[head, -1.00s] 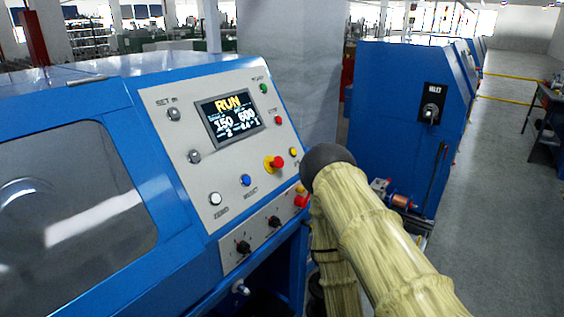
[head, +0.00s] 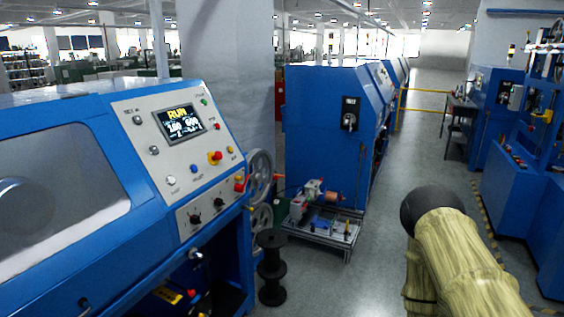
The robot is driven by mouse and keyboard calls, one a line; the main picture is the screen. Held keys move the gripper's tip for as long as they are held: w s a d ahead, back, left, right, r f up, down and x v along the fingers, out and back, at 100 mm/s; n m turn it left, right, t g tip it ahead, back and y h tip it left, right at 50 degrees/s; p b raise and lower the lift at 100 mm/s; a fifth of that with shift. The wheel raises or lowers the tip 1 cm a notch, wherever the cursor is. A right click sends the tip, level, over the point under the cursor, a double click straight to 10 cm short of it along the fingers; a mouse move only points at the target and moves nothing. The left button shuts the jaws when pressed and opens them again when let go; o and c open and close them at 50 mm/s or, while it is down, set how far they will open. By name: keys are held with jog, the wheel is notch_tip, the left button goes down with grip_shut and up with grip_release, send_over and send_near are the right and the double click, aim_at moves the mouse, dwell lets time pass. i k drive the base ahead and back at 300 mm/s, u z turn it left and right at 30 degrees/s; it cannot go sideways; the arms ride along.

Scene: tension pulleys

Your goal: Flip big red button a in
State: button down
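A red mushroom button on a yellow base (head: 215,157) sits on the sloped grey control panel (head: 150,170) of the blue machine at left. A second red button (head: 239,185) with yellow beside it sits lower, at the panel's right edge. I cannot tell which of the two is the task's button, or whether either is pressed in. My arm shows at the lower right, well apart from both buttons. My gripper is not in view.
The display (head: 180,124) reads RUN. Large pulley wheels (head: 260,175), a black spool (head: 271,270) and a low wheeled cart (head: 325,228) stand right of the panel. Another blue machine (head: 325,125) is behind. The grey floor (head: 385,240) between cart and my arm is clear.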

aim_at(217, 156)
jog(key=u, duration=0.05)
jog(key=k, duration=0.1)
jog(key=z, duration=0.7)
jog(key=i, duration=1)
jog(key=u, duration=0.3)
jog(key=i, duration=0.75)
jog(key=u, duration=1.15)
jog(key=i, duration=0.3)
jog(key=u, duration=0.25)
